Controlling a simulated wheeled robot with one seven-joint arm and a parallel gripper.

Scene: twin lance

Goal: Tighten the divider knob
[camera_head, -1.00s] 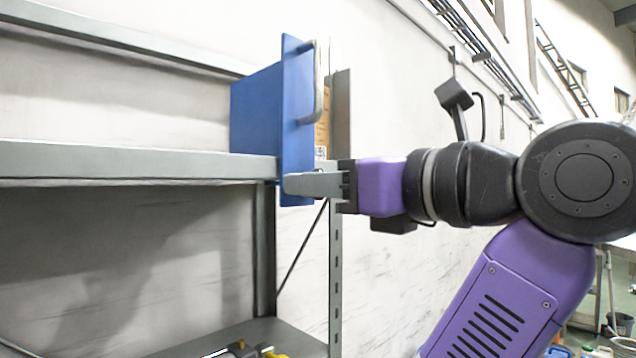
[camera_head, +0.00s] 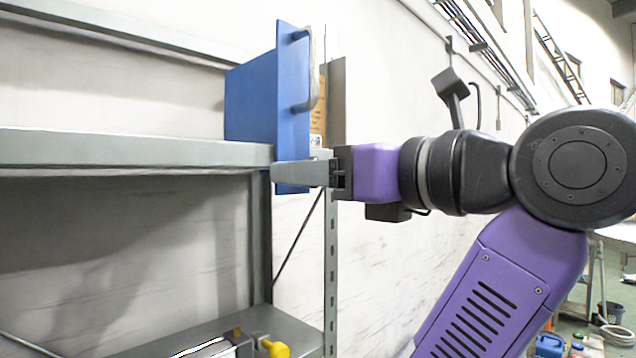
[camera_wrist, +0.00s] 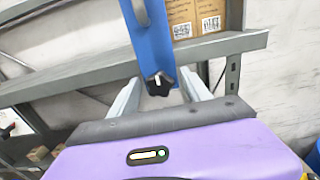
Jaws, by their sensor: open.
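The blue divider (camera_head: 294,100) stands upright at the end of the grey shelf, with a handle on its face. In the wrist view the divider (camera_wrist: 151,45) carries a black lobed knob (camera_wrist: 158,84) with a white mark at its lower end. My gripper (camera_wrist: 160,76) is open, with one grey finger on each side of the knob. I cannot tell whether either finger touches the knob. In the head view my gripper (camera_head: 278,173) overlaps the lower part of the divider, and the knob is hidden behind the near finger.
The grey shelf edge (camera_head: 120,150) runs left from the divider. A cardboard box (camera_wrist: 195,18) sits behind it. A lower shelf (camera_head: 200,333) holds yellow and grey items. A slotted upright (camera_head: 331,260) stands below my gripper, and a white wall is behind.

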